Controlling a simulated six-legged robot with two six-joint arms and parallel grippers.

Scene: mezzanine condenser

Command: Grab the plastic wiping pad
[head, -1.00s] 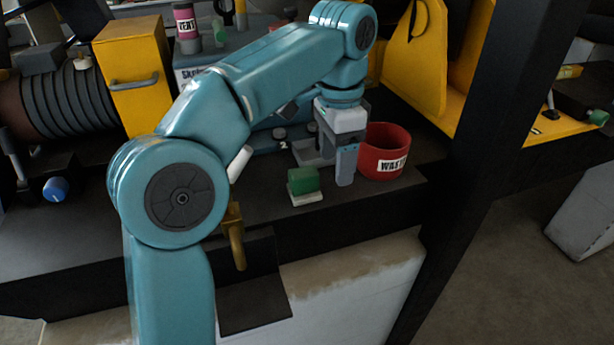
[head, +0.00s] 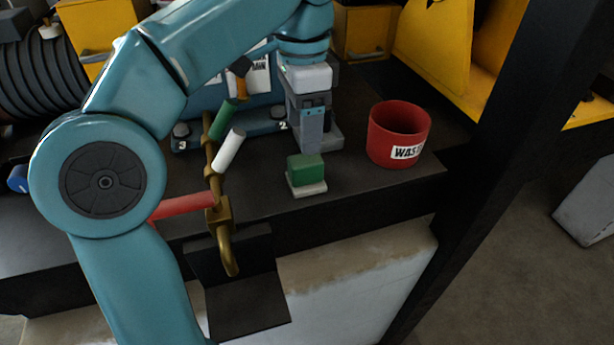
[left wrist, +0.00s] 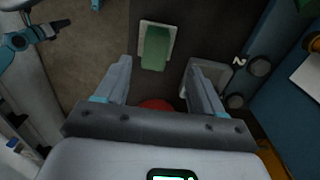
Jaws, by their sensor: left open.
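The wiping pad (head: 306,172) is a small green block on a whitish base. It lies on the dark bench top near the front edge, left of the red bin. It also shows in the left wrist view (left wrist: 156,46), at the top middle, just beyond the fingertips. My left gripper (head: 310,146) points down behind the pad in the head view. Its two fingers (left wrist: 160,68) stand apart with nothing held between them. The pad is fully visible and apart from the fingers. I do not see my right gripper.
A red waste bin (head: 398,135) stands right of the pad. A brass pipe with a hook (head: 225,235) and a red handle (head: 183,206) are to the left. A blue unit with numbered knobs (head: 255,122) is behind. A dark post (head: 490,150) rises at right.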

